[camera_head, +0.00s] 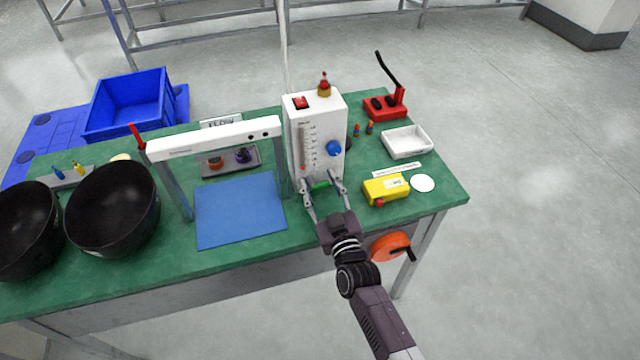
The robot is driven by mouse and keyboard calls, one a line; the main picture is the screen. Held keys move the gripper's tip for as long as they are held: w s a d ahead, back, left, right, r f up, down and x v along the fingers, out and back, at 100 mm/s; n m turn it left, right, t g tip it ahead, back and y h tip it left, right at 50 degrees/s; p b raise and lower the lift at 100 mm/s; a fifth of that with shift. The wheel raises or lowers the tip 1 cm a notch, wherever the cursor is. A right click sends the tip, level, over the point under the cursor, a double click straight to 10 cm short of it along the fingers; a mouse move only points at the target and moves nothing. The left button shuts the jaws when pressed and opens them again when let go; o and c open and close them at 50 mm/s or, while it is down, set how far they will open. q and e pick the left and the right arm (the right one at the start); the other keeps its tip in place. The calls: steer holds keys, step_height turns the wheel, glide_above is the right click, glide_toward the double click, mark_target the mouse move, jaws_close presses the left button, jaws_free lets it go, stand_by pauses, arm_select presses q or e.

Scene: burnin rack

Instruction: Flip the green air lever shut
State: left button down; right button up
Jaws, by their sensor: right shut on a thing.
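The green air lever (320,185) shows low on the front of the white upright unit (318,135), between the fingers of my right gripper (322,187). My right gripper is shut on the lever, one finger on each side of it. The lever lies roughly level in the picture; its far end is partly hidden by the fingers. The unit also has a blue knob (334,148), a scale on its front and a red switch (301,102) on top. My left gripper is not in view.
A yellow box (386,189) with a red button lies close right of the gripper. A blue mat (240,210) under a white-topped frame (212,138) lies to the left. Two black bowls (112,208) stand far left. An orange hand wheel (390,247) is at the table's front edge.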

steer(key=shift+d+f+m, duration=0.15)
steer(key=shift+f+m, duration=0.05)
steer(key=shift+m, duration=1)
steer(key=o, duration=1.1)
steer(key=shift+s+d+f, duration=0.1)
steer(key=shift+s+d, duration=0.05)
steer(key=shift+s, duration=0.4)
steer(key=v, duration=1)
steer(key=shift+s+d, duration=0.15)
steer(key=shift+s, duration=0.25)
steer(key=shift+s, duration=0.1)
